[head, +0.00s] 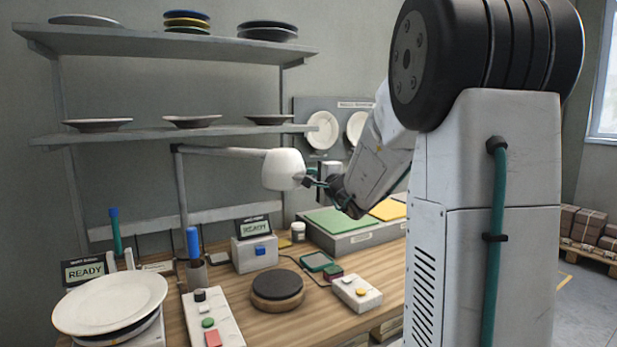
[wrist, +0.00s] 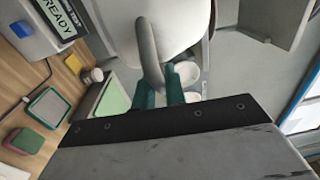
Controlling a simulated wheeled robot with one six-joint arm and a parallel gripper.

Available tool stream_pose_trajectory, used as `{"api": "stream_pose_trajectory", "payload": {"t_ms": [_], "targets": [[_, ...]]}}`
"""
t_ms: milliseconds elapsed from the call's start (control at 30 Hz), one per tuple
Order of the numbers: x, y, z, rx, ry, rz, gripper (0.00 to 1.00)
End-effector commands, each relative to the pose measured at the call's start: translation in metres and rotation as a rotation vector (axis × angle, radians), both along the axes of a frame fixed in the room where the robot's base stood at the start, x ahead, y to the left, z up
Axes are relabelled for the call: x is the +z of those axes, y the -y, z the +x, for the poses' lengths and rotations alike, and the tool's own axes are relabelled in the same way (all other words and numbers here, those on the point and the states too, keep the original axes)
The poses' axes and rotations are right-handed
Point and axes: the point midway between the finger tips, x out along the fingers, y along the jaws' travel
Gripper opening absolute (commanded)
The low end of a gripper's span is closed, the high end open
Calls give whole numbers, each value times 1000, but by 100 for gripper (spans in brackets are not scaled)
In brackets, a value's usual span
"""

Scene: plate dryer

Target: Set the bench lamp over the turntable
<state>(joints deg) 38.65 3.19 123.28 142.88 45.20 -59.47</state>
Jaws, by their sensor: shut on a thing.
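The bench lamp has a white rounded shade (head: 284,170) on a grey jointed arm (head: 222,151) from a post at the bench's back left. My gripper (head: 314,180) is at the right side of the shade. In the wrist view its teal fingers (wrist: 160,92) are shut on a grey curved handle (wrist: 150,48) on the white lamp shade (wrist: 185,25). The turntable (head: 277,286), a dark disc on a round wooden base, sits on the bench. The shade appears above it in the head view; how well they line up in depth cannot be told.
A white button box (head: 357,293) stands right of the turntable, a control panel (head: 212,322) left. A plate stack (head: 108,305) is at front left. Behind are a READY display box (head: 255,252) and a tray with green and yellow pads (head: 345,234). Plate shelves (head: 180,134) hang above.

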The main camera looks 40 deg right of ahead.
Motion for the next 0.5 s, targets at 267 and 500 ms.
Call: {"api": "stream_pose_trajectory", "payload": {"t_ms": [267, 500], "targets": [[3, 1, 1, 2, 4, -3, 34], [1, 2, 0, -1, 1, 0, 34]]}}
